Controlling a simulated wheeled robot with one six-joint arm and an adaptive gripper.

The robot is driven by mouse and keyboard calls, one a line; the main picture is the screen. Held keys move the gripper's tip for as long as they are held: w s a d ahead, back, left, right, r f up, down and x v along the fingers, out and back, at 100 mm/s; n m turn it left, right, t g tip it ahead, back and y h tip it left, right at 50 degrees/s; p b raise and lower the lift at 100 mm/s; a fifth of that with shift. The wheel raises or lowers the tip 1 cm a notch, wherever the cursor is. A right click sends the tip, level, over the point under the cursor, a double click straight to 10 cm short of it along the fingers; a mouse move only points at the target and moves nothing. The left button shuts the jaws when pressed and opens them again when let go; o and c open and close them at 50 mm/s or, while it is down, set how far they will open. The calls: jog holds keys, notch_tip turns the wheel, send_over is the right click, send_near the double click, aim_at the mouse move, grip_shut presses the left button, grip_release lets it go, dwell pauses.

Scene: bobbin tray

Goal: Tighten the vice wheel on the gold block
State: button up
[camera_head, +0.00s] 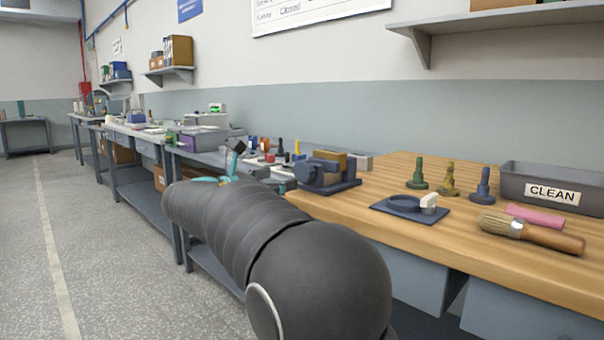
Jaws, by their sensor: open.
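A dark blue-grey vice (340,184) stands on the near left corner of the wooden bench. The gold block (332,159) sits at its top, between the jaws; I cannot tell how tightly it is held. The round vice wheel (307,175) is on the vice's left side, facing the aisle. My gripper (242,160) shows only in part, as teal and dark pieces beyond my dark arm, left of the vice. It is open and apart from the wheel. My arm hides most of it.
A dark plate with a ring and white piece (428,203), green, brass and blue pegs (482,187), a brush (530,232), a pink bar (535,216) and a grey CLEAN bin (512,180) lie right of the vice. Cluttered benches run back left; the aisle floor is clear.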

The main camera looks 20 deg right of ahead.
aim_at(301, 173)
jog(key=x, duration=0.8)
jog(key=shift+d, duration=0.1)
jog(key=c, duration=1.2)
jog(key=shift+f, duration=0.1)
